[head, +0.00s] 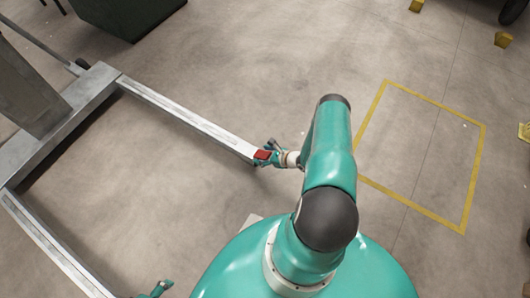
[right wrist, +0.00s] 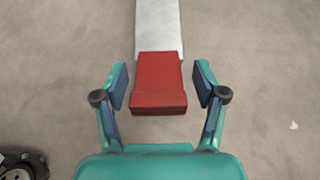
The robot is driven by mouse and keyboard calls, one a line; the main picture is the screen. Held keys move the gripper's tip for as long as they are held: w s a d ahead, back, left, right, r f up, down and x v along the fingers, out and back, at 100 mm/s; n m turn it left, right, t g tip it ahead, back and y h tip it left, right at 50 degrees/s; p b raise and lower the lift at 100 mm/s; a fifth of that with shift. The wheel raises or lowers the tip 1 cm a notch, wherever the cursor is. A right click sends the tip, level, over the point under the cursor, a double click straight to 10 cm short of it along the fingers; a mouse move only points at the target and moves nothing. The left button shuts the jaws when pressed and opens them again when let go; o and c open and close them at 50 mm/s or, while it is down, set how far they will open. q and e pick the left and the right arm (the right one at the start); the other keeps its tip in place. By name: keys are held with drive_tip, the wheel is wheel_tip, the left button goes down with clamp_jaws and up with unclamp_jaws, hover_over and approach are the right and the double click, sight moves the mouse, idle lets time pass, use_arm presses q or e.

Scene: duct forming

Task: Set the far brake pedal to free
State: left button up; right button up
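The far brake pedal (head: 263,155) is a red block at the end of the far grey metal leg (head: 190,119). In the right wrist view the red pedal (right wrist: 160,83) sits between the two fingers of my right gripper (right wrist: 161,84), with a gap on each side. My right gripper (head: 270,153) is open around the pedal and holds nothing. The pedal's exact tilt cannot be told. A small teal and dark piece, seemingly my left gripper (head: 156,288), shows at the bottom edge of the head view, mostly cut off.
The near metal leg (head: 50,245) runs parallel at lower left, joined to the far leg by a crossbar (head: 60,125). A dark green box (head: 125,15) stands at the back. The floor between the legs is clear. A yellow-lined rectangle (head: 384,84) marks bare floor at right.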

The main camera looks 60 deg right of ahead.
drive_tip(key=v, duration=1.2)
idle(0.3)
